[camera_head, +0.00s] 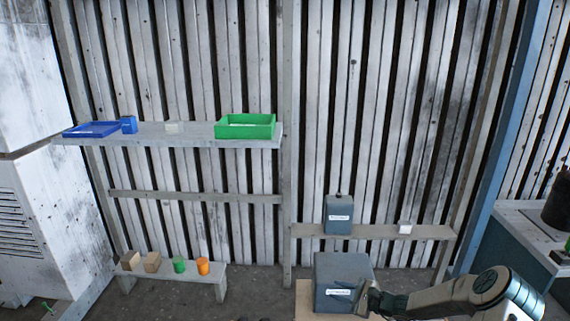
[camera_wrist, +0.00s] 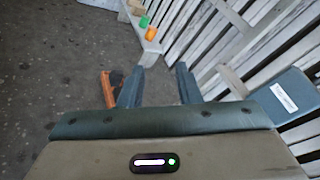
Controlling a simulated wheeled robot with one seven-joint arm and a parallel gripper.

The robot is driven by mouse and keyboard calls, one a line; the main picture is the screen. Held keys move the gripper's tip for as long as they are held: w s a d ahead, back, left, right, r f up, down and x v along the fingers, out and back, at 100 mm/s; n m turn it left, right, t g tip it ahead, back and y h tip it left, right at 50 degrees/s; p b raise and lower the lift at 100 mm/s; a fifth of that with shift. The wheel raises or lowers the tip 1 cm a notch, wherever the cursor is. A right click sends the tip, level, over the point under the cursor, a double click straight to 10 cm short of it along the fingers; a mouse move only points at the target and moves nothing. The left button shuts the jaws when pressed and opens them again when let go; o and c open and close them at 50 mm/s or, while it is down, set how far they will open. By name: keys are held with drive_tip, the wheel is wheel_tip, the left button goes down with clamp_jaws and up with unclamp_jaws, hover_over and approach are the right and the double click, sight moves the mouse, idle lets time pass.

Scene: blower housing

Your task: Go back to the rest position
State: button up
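My gripper (camera_head: 366,298) is at the lower right in the head view, in front of the right side of a large grey-blue labelled box (camera_head: 338,272). In the wrist view my gripper (camera_wrist: 158,84) has its two fingers spread apart, with nothing between them and floor beyond. A grey-blue labelled box (camera_wrist: 287,97) shows right of the fingers there. An orange and dark object (camera_wrist: 107,88) shows beside the left finger; I cannot tell what it is. My arm reaches in from the lower right in the head view.
A low bench (camera_head: 175,279) holds wooden blocks and green and orange cylinders. A smaller grey box (camera_head: 339,216) stands on a ledge.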

drive_tip(key=s+a+r+n+g+h+p, duration=0.25)
drive_tip(key=s+r+n, duration=0.2)
drive_tip(key=r, duration=0.35)
drive_tip(key=s+a+r+n+g+h+p, duration=0.1)
drive_tip(key=s+a+r+n+g+p, duration=0.2)
drive_tip(key=s+r, duration=0.35)
drive_tip(key=s+a+r+n+g+h+p, duration=0.2)
drive_tip(key=s+r+n+g+p, duration=0.15)
drive_tip(key=r, duration=0.65)
drive_tip(key=s+d+r+n+t+h+p, duration=0.1)
drive_tip(key=s+r+p, duration=0.4)
drive_tip(key=s+r, duration=0.5)
drive_tip(key=s+d+r+n+t+h+p, duration=0.2)
drive_tip(key=s+r+n+h+p, duration=0.3)
drive_tip(key=s+r, duration=0.6)
wheel_tip(320, 180, up, 2)
drive_tip(key=shift+s+d+r+n+h, duration=0.1)
drive_tip(key=shift+s+d+n+h, duration=0.25)
drive_tip(key=shift+d+h, duration=0.4)
